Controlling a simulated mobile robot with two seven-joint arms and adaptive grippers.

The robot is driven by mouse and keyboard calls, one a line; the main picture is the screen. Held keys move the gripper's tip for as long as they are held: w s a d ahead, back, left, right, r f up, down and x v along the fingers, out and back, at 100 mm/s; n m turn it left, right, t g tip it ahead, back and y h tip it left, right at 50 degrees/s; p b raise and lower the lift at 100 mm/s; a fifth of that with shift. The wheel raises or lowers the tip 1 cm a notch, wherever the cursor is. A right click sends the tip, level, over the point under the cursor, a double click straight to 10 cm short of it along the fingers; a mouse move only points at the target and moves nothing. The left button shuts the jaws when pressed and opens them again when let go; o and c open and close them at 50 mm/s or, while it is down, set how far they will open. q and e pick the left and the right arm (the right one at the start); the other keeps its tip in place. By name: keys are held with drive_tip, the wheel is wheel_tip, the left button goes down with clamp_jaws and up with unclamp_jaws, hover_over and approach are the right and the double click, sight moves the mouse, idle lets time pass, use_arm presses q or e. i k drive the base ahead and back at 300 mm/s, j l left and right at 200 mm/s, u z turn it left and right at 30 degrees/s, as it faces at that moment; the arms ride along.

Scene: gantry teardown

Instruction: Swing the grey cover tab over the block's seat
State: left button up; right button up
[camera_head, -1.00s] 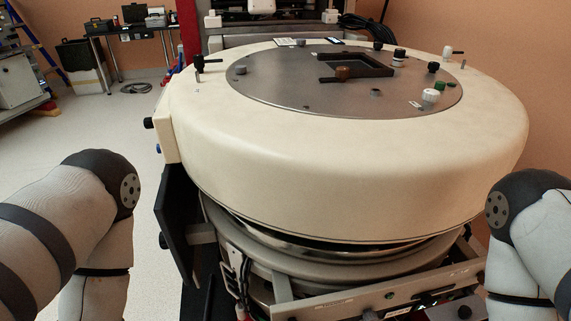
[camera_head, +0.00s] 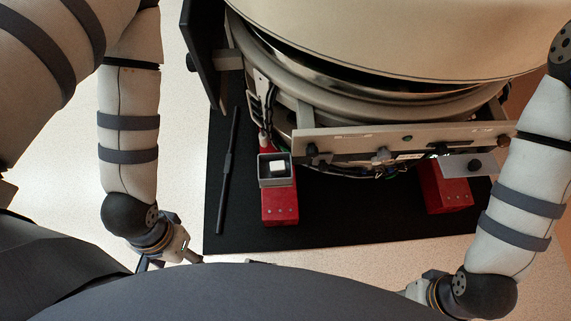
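A small open grey box (camera_head: 263,180) with a white block (camera_head: 277,167) inside sits on the left red foot under the machine. A flat grey plate (camera_head: 487,165) with a dark knob hangs at the right end of the machine's front bar. I cannot tell for certain which part is the cover tab or the block's seat. My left gripper (camera_head: 190,257) is low at the left, apart from the box and beside the black mat; its fingers are partly hidden. My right gripper (camera_head: 418,288) is low at the right, mostly hidden behind my body.
The metal front bar (camera_head: 360,139) carries several knobs and fittings, with cables below. Red feet (camera_head: 281,207) stand on the black mat (camera_head: 340,222). A thin black rod (camera_head: 229,170) lies on the mat. A black panel (camera_head: 203,55) stands at the left. The front of the mat is clear.

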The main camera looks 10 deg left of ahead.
sight(322, 161)
drive_tip(key=k+j+z, duration=0.65)
drive_tip(key=k, duration=0.2)
